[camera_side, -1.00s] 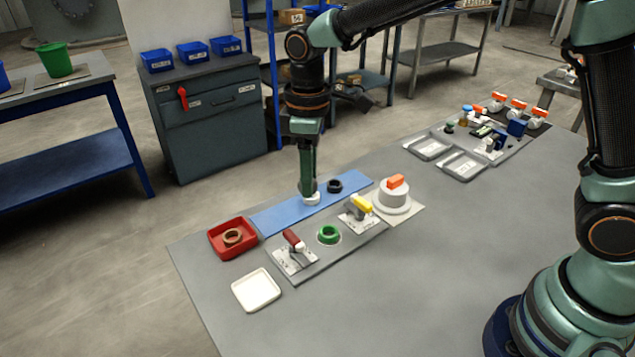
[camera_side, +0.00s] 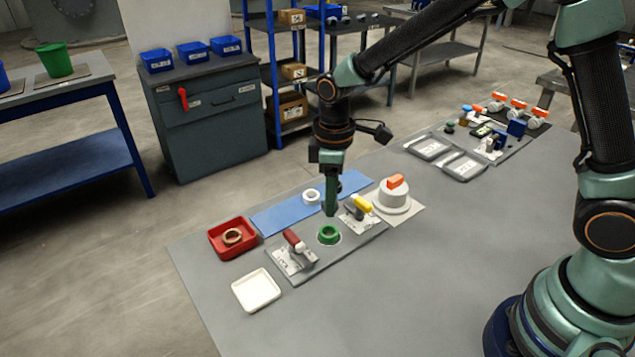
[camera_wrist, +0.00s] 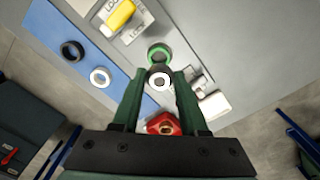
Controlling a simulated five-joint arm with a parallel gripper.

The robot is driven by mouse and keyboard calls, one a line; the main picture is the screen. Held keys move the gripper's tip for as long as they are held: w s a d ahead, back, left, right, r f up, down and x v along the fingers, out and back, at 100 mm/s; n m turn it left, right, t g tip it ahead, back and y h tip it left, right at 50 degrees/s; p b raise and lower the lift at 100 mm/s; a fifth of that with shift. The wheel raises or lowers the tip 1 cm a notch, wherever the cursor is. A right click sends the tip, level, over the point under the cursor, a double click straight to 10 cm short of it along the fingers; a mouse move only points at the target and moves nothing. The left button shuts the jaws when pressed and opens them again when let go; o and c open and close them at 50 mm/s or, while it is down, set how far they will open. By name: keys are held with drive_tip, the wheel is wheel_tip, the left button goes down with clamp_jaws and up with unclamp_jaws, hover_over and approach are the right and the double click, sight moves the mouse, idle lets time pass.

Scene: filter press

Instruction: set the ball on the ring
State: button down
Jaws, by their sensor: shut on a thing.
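My gripper (camera_side: 330,211) is shut on the ball (camera_wrist: 160,77), which looks dark with a pale round face between the two fingers in the wrist view. In the side view the ball cannot be made out at the fingertips. The green ring (camera_side: 329,235) lies on the grey plate, below and just in front of my fingertips; it also shows in the wrist view (camera_wrist: 159,53), just beyond the ball and partly covered by it. The ball appears above the ring; contact cannot be told. A white ring (camera_side: 311,197) and a black ring (camera_wrist: 72,50) lie on the blue mat.
A red-handled valve (camera_side: 294,243) and a yellow-handled one (camera_side: 361,203) flank the green ring. A round white piece with an orange knob (camera_side: 395,183) stands right. A red tray (camera_side: 217,243) holds a brown ring; a white tray (camera_side: 256,290) is empty. The table front is clear.

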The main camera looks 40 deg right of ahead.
drive_tip(key=shift+f, duration=2.65)
drive_tip(key=shift+f, duration=0.2)
drive_tip(key=shift+c, duration=1.8)
unclamp_jaws()
drive_tip(key=shift+r, duration=3.75)
